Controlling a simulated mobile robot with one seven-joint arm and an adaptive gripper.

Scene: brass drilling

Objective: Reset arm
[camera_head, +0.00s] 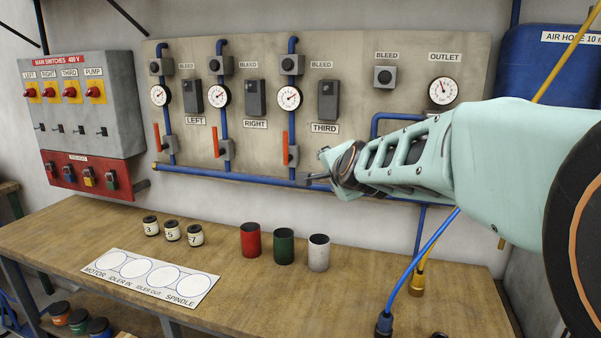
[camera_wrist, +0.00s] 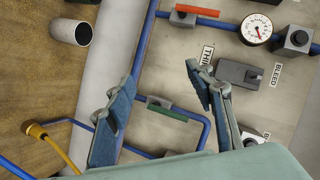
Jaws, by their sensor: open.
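My gripper (camera_head: 318,168) is at the end of my pale green arm, in front of the wall panel near the THIRD line in the head view. In the wrist view my gripper (camera_wrist: 160,100) shows its two fingers wide apart with nothing between them. Behind the fingers lie the panel, a blue pipe and a green-handled valve (camera_wrist: 168,110). No contact between the fingers and the panel can be made out. My arm hides part of the panel below the OUTLET gauge (camera_head: 443,91).
The workbench (camera_head: 215,235) holds a red cup (camera_head: 250,240), a green cup (camera_head: 284,247), a white cup (camera_head: 318,253), small numbered jars (camera_head: 172,231) and a labelled white card (camera_head: 190,284). Red valve handles (camera_head: 285,147) stick out from the panel. A blue hose (camera_head: 425,255) rises at the right.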

